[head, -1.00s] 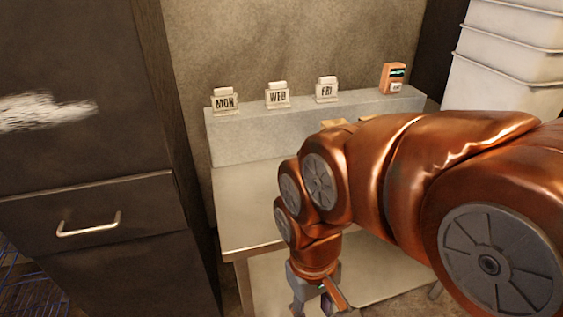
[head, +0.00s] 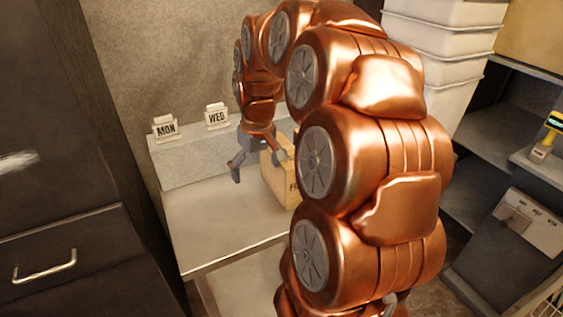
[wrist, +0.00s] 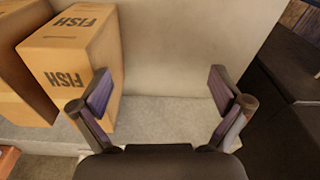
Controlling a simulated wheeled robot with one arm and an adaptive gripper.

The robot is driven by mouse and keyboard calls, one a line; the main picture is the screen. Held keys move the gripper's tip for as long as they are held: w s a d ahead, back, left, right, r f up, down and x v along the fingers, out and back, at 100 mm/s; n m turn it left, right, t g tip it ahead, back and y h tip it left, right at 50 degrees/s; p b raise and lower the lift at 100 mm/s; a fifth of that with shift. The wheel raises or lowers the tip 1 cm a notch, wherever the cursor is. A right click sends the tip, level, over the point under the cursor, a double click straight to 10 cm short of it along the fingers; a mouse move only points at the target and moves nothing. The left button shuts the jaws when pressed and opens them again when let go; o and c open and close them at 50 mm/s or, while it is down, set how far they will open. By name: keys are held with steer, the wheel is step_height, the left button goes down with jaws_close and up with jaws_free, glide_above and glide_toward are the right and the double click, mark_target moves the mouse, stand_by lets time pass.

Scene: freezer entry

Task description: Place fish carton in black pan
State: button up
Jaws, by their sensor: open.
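A tan fish carton (head: 284,185) stands on the metal table, partly hidden behind my arm in the head view. In the wrist view a carton marked FISH (wrist: 75,60) stands left of my gripper, and a second carton (wrist: 22,75) is partly cut off beside it. My gripper (head: 258,162) is open and empty, pointing down over the table just left of the carton. In the wrist view my gripper (wrist: 161,92) has its left finger overlapping the carton's edge in the picture; contact cannot be told. I cannot make out a black pan.
The table (head: 215,225) is clear at left. A grey ledge (head: 190,158) behind it carries the MON sign (head: 165,129) and WED sign (head: 217,117). A dark cabinet (head: 60,235) borders the left; stacked white bins (head: 430,65) and shelves (head: 490,140) stand at right.

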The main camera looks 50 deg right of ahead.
mark_target(288, 145)
steer(key=shift+m+t, duration=0.3)
steer(key=shift+m, duration=0.4)
steer(key=d, duration=0.4)
steer(key=d+r, duration=0.1)
steer(key=d, duration=0.3)
steer(key=w+d+p, duration=0.1)
steer(key=d, duration=0.3)
steer(key=shift+r, duration=0.3)
steer(key=shift+d+f+h, duration=0.15)
steer(key=shift+h, duration=0.15)
steer(key=shift+w+f+p, duration=0.2)
steer(key=shift+f+p, duration=0.15)
steer(key=shift+f, duration=0.35)
step_height(288, 145, down, 6)
steer(key=w+p, duration=0.1)
steer(key=p, duration=0.1)
steer(key=shift+w+p, duration=0.3)
steer(key=shift+w, duration=0.05)
steer(key=c, duration=1.8)
